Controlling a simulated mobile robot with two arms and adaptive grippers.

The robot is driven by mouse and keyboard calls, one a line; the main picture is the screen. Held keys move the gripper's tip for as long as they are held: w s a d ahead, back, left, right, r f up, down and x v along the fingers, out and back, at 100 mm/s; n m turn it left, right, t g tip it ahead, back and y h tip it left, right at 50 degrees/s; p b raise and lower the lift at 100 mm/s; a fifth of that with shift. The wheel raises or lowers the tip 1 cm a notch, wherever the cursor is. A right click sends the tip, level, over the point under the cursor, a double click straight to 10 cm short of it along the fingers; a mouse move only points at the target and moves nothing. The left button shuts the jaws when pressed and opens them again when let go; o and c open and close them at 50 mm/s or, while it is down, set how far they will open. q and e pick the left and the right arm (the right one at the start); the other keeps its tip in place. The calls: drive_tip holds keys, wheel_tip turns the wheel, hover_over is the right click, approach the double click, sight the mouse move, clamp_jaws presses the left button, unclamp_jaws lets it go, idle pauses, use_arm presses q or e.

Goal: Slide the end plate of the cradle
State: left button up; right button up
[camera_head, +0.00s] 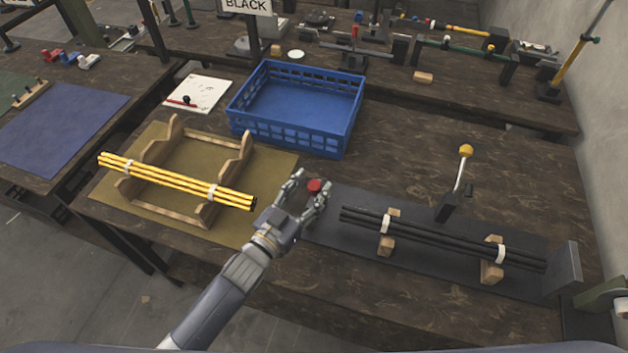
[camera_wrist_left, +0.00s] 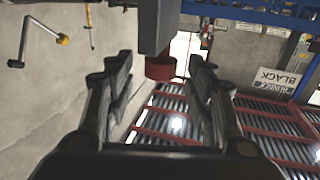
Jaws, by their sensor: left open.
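The dark cradle holds a bundle of black rods (camera_head: 440,238), banded in white, on two wooden supports (camera_head: 387,244). A grey upright plate (camera_head: 564,268) stands at its right end. A red knob (camera_head: 315,185) is at the left end, between the fingers of my left gripper (camera_head: 311,187), which is open. In the left wrist view, the red knob (camera_wrist_left: 160,67) sits on a dark grey block (camera_wrist_left: 157,25) between the spread fingers (camera_wrist_left: 160,80). I cannot tell whether they touch it. Any plate behind the knob is hidden in the head view. My right gripper is not in view.
A wooden cradle (camera_head: 176,127) with yellow rods (camera_head: 172,181) stands at left. A blue crate (camera_head: 342,137) is behind my gripper. A lever with a yellow ball (camera_head: 466,151) rises behind the black rods. A wall (camera_head: 595,130) borders the bench at right.

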use_arm(q)
drive_tip(key=shift+x, duration=0.9)
